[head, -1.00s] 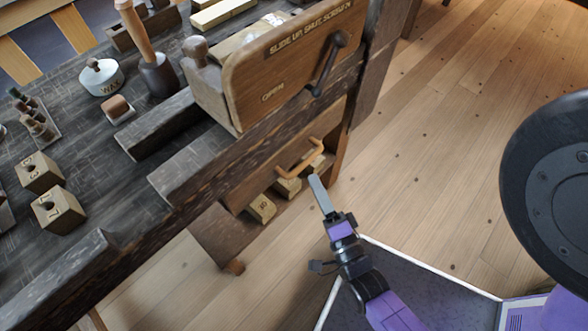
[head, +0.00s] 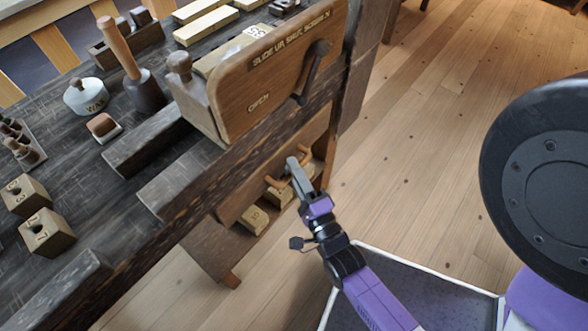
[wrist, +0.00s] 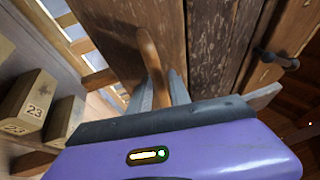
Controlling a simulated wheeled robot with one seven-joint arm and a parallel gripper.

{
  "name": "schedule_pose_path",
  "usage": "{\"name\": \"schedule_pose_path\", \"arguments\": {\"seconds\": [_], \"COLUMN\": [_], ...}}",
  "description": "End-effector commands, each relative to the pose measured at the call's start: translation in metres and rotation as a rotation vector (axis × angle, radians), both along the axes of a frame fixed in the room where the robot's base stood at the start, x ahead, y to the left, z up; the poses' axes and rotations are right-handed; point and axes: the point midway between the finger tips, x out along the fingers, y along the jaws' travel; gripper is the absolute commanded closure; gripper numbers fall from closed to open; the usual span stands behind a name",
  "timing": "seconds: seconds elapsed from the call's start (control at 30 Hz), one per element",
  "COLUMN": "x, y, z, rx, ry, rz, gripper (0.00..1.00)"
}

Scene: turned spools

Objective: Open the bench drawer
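In the wrist view the handle (wrist: 150,55) runs down between the two grey fingers of my gripper (wrist: 162,88). The fingers stand apart, one on each side of the handle. I see no clear grip on it, though contact is hard to judge.
Above the drawer, a wooden panel (head: 275,75) with a dark lever stands at the bench edge. The floor (head: 430,150) to the right is clear.

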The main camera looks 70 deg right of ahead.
Motion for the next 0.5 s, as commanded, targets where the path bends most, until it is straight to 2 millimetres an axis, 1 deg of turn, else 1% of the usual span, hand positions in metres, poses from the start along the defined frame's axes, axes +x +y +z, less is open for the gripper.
{"name": "schedule_pose_path", "arguments": {"seconds": [0.23,0.33,0.37,0.5], "x": [0.0005,0.0004,0.0004,0.0003], "y": [-0.0004,-0.0003,-0.0003,-0.0003], "z": [-0.0002,-0.0002,-0.0002,-0.0003], "rx": [0.001,0.001,0.001,0.0], "ry": [0.001,0.001,0.001,0.001], "rz": [0.0,0.0,0.0,0.0], "gripper": [0.77,0.96,1.0,1.0]}}
